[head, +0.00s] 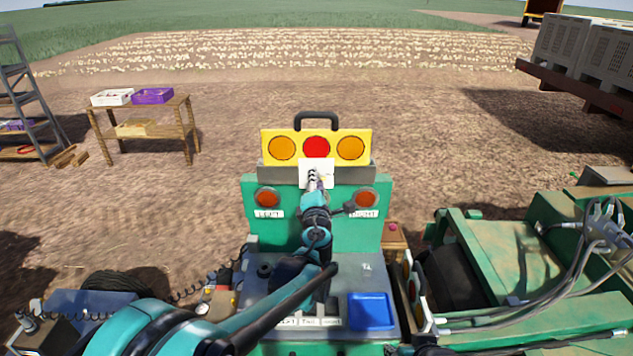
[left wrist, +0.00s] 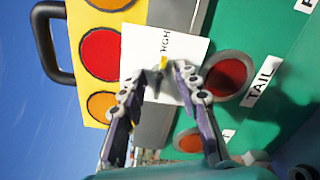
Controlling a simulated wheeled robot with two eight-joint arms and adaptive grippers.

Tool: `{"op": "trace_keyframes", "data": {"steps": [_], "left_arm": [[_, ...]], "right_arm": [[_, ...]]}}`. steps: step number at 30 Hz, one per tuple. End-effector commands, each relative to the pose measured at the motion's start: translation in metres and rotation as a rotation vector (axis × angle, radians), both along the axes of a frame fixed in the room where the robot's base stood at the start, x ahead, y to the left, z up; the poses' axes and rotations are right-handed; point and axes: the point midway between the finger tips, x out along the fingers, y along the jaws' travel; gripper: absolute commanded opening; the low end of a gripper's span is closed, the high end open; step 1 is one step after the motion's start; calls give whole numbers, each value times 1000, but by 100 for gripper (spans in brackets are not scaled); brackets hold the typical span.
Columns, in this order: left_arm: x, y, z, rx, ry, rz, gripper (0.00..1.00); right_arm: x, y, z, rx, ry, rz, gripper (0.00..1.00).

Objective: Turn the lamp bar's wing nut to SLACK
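The lamp bar (head: 272,136) is a yellow board with a red lamp between two amber ones and a black handle on top. A white plate (head: 306,166) sits below its red lamp, and the left wrist view shows partly covered lettering on it. The wing nut (left wrist: 162,63) seems to be the small yellow and grey piece in front of this plate; its exact angle is unclear. My left gripper (left wrist: 158,75) is open, its fingers apart on either side of the nut; contact cannot be told. In the head view my left gripper (head: 314,176) covers the nut.
The green panel (head: 285,225) below holds red tail lamps (head: 267,198) with white labels. A blue tray (head: 371,311) lies on the grey deck. Green machinery (head: 500,255) with hoses stands at right. A wooden table (head: 150,118) with crates is farther off at left.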

Motion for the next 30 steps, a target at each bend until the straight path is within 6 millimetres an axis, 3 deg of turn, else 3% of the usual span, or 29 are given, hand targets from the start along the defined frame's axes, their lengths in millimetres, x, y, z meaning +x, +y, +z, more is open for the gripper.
{"op": "trace_keyframes", "data": {"steps": [1, 3, 17, 30], "left_arm": [[0, 0, 0, 0, 0, 0, 13], [0, 0, 0, 0, 0, 0, 0], [0, 0, -1, -59, 0, 0, 0], [-1, 0, -3, -403, 1, 0, 0]], "right_arm": [[0, 0, 0, 0, 0, 0, 40], [0, 0, 0, 0, 0, 0, 40], [0, 0, -5, 0, 0, 0, 40], [0, 0, -24, 0, 0, 0, 40]]}}
